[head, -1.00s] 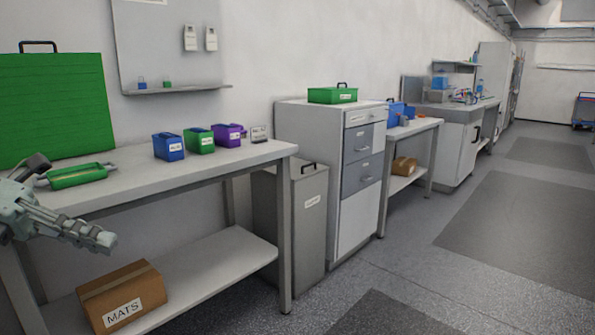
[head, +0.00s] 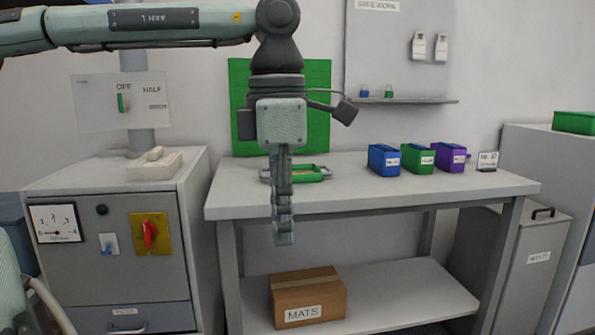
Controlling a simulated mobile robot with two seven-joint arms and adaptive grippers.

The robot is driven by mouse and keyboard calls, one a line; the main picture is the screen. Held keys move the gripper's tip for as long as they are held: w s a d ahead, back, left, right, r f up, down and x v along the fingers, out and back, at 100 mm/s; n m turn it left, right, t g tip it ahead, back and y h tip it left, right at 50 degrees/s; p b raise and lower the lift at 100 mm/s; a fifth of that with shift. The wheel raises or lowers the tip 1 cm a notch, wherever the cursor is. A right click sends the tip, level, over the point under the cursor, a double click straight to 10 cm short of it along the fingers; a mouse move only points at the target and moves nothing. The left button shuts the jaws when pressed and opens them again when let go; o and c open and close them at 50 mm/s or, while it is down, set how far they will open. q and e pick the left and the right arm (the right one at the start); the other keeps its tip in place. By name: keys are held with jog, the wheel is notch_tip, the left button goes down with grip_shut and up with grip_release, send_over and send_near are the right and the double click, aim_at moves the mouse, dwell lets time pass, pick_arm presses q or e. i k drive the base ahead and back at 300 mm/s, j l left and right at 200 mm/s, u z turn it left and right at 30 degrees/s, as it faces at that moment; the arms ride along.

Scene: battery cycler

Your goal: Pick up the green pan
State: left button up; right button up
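The green pan (head: 312,175) is a shallow green tray with a handle at each end. It lies on the grey workbench (head: 470,188), near the bench's left end. My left gripper (head: 284,238) hangs straight down in front of the pan and covers its left-middle part. Its fingertips show lower in the picture than the bench's front edge, apparently on the near side. The fingers overlap in this side-on view, so I cannot tell whether they are open or shut. I see nothing held in them. My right gripper is not in view.
Blue (head: 383,160), green (head: 417,159) and purple (head: 449,158) bins stand right of the pan. A green panel (head: 310,100) rises behind it. A cabinet (head: 120,275) with a red switch (head: 150,235) stands left. A MATS box (head: 307,295) sits on the lower shelf.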

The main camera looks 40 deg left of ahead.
aim_at(307, 172)
jog(key=i+j, duration=0.6)
jog(key=j, duration=0.15)
jog(key=i+j, duration=0.65)
jog(key=j, duration=0.1)
